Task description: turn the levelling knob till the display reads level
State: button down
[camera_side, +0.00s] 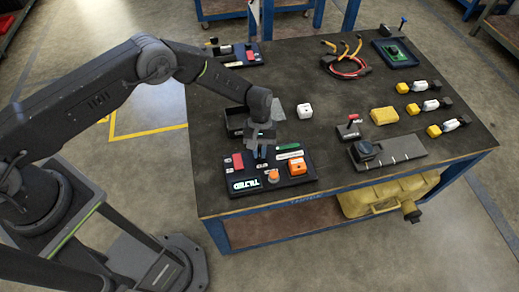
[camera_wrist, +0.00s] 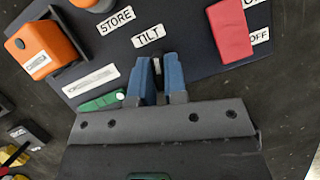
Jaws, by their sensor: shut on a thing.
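The dark control panel (camera_side: 312,179) lies at the table's near left corner. Its display (camera_side: 246,184) reads TILTED in the side view. My gripper (camera_side: 262,155) reaches down onto the panel from above. In the wrist view my gripper (camera_wrist: 158,70) has its blue fingers shut on a small dark knob (camera_wrist: 157,65), just beside the TILT label (camera_wrist: 149,36). Most of the knob is hidden by the fingers, and its angle cannot be told. The display is out of the wrist view.
On the panel, a red ON/OFF switch (camera_wrist: 230,28), an orange block (camera_wrist: 45,50) and an orange button (camera_side: 272,176) by the STORE label (camera_wrist: 115,21) surround the knob. The table's middle is mostly clear.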

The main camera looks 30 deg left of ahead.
jog(key=shift+m+y, duration=0.4)
jog(key=shift+m, duration=0.8)
jog(key=c, duration=1.2)
grip_release()
jog(key=shift+o, duration=0.2)
jog(key=v, duration=1.3)
jog(key=shift+w+r, duration=0.35)
jog(key=shift+d, duration=0.1)
